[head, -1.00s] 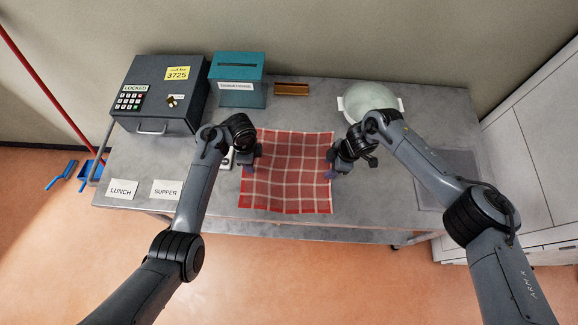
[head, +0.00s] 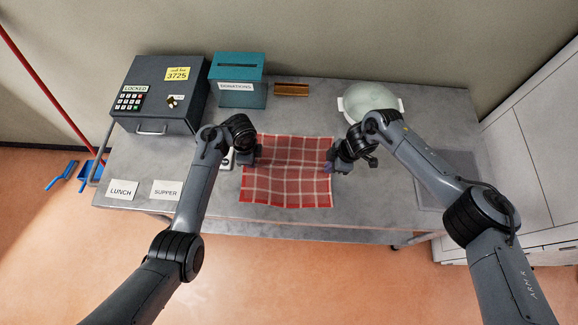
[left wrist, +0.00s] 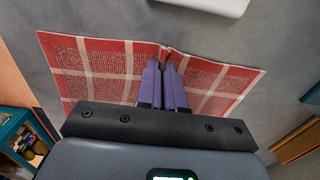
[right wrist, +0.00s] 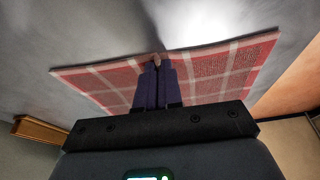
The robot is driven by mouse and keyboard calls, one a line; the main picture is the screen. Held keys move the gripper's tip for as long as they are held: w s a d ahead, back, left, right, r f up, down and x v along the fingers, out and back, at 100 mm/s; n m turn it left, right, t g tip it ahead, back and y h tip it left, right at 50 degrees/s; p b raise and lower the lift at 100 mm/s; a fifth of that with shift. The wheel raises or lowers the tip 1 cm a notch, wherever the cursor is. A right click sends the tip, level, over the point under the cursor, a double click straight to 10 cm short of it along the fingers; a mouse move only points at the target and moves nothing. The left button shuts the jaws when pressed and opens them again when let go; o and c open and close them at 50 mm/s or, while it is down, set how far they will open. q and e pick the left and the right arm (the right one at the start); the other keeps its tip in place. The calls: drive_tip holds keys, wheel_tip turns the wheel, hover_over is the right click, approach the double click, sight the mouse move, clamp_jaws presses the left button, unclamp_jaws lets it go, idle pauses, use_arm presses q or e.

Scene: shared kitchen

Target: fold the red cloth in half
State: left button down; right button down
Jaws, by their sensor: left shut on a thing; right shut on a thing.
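The red checked cloth (head: 287,185) lies spread on the grey table in the head view. My left gripper (head: 253,160) is at its left edge and my right gripper (head: 331,166) is at its right edge. In the left wrist view, the purple fingers (left wrist: 165,68) are shut on the cloth edge (left wrist: 215,85), which bunches up at the tips. In the right wrist view, the fingers (right wrist: 157,65) are shut on the opposite edge (right wrist: 225,65). Cloth extends to both sides of each grip. The far and near edges look apart, and the parts under the fingers are hidden.
A locked dark safe (head: 150,122), a teal donations box (head: 238,96) and a brown block (head: 292,89) stand at the back. A pale round bowl (head: 368,97) is behind my right arm. Lunch (head: 121,190) and supper (head: 165,190) cards lie at left front.

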drive_tip(key=shift+r, duration=0.1)
idle(0.3)
